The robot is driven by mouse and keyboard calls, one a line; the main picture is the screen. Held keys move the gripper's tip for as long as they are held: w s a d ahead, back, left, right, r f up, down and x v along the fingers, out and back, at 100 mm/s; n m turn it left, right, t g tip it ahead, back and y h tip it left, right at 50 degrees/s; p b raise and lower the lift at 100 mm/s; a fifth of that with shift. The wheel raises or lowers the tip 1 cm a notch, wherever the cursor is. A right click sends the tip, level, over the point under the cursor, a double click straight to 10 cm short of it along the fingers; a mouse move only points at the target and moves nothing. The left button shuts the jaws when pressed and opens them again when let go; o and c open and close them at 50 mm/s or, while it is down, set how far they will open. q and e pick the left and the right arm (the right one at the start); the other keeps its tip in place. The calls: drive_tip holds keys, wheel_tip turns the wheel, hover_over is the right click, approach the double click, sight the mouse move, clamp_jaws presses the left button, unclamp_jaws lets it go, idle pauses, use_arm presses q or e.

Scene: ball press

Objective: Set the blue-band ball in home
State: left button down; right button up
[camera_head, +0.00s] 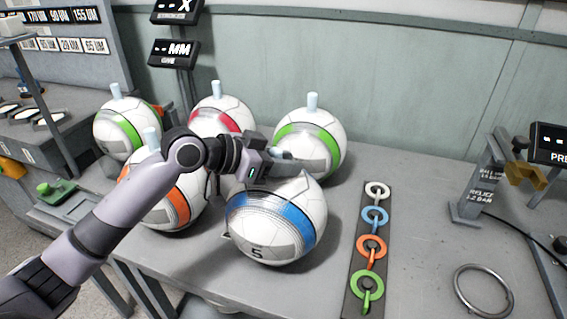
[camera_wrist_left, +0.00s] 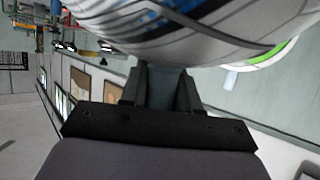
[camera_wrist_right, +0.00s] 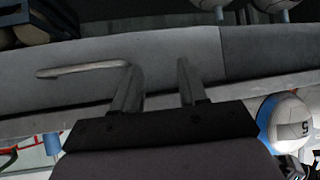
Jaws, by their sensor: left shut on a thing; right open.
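The blue-band ball (camera_head: 277,225), white with a blue band and a "5", is at the front middle of the table in the head view. My left gripper (camera_head: 290,166) is shut at its top, where the other balls carry a pale peg; the grip itself is hidden. I cannot tell whether the ball touches the table. The ball (camera_wrist_left: 200,30) fills the top of the left wrist view, right at the fingers (camera_wrist_left: 165,85). My right gripper (camera_wrist_right: 158,85) is open and empty; the blue-band ball (camera_wrist_right: 287,122) shows at the right of its view. No place marked home is readable.
An orange-band ball (camera_head: 168,205), a red-band ball (camera_head: 222,117) and green-band balls (camera_head: 309,140) stand close around my left arm. Right of the blue-band ball lies a strip with coloured rings (camera_head: 371,245). A loose metal ring (camera_head: 483,290) and a press stand (camera_head: 487,178) are farther right.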

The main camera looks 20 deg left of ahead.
use_arm(q)
drive_tip(key=shift+f, duration=0.1)
drive_tip(key=shift+f, duration=0.15)
drive_tip(key=c, duration=0.8)
unclamp_jaws()
drive_tip(key=shift+r, duration=0.25)
drive_tip(key=v, duration=1.1)
drive_tip(key=shift+f+b, duration=0.2)
drive_tip(key=shift+b, duration=0.2)
drive_tip(key=shift+s+a+r, duration=0.3)
drive_tip(key=shift+a, duration=0.05)
